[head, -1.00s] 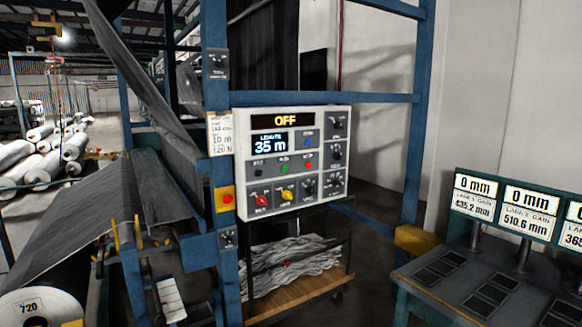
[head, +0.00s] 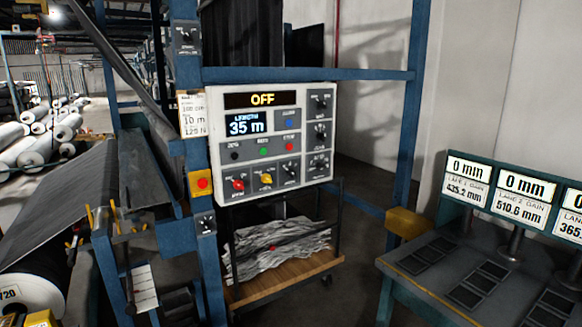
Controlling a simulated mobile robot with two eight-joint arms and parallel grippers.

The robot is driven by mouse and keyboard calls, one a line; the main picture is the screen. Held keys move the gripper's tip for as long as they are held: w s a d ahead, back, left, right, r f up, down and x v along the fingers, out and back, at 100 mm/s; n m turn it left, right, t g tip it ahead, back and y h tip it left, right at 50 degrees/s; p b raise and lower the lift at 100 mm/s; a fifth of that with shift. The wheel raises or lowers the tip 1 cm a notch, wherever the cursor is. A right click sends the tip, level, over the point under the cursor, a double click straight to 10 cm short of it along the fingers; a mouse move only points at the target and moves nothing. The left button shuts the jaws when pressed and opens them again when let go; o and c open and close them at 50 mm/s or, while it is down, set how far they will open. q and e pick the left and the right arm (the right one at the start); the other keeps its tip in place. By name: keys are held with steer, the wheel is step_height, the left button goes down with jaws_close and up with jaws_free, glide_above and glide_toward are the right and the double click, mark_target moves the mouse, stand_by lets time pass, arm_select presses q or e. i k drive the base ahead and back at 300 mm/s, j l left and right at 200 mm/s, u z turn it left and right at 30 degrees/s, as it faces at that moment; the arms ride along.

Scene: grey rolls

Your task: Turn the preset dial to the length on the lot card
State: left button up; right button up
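The control panel (head: 213,150) is a white box on a blue frame, facing me. Its top display (head: 262,99) reads OFF in yellow. Below it a length screen (head: 245,123) reads 35 m. Several black dials sit at its right side, one at the upper right (head: 320,103); their labels are too small to read, so I cannot tell which is the preset dial. A red knob (head: 238,184) and a yellow knob (head: 266,179) are along the bottom. The lot card (head: 194,118), left of the panel, shows 10 m and 120 N. Neither gripper is in view.
A red button on a yellow box (head: 201,183) is on the blue post. A cart (head: 285,290) with crumpled grey fabric stands below the panel. A bench (head: 410,300) with several lane displays is at the right. Grey rolls lie at the left.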

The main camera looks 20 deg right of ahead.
mark_target(320, 166)
steer(key=i+l+u, duration=0.15)
steer(key=l, duration=0.2)
steer(key=l+u, duration=0.15)
steer(key=l, duration=0.15)
steer(key=i+l+u, duration=0.1)
steer(key=l, duration=0.3)
steer(key=i+l, duration=0.1)
steer(key=l, duration=0.25)
steer(key=i+l+u, duration=0.1)
steer(key=l, duration=0.6)
steer(key=i+u, duration=0.05)
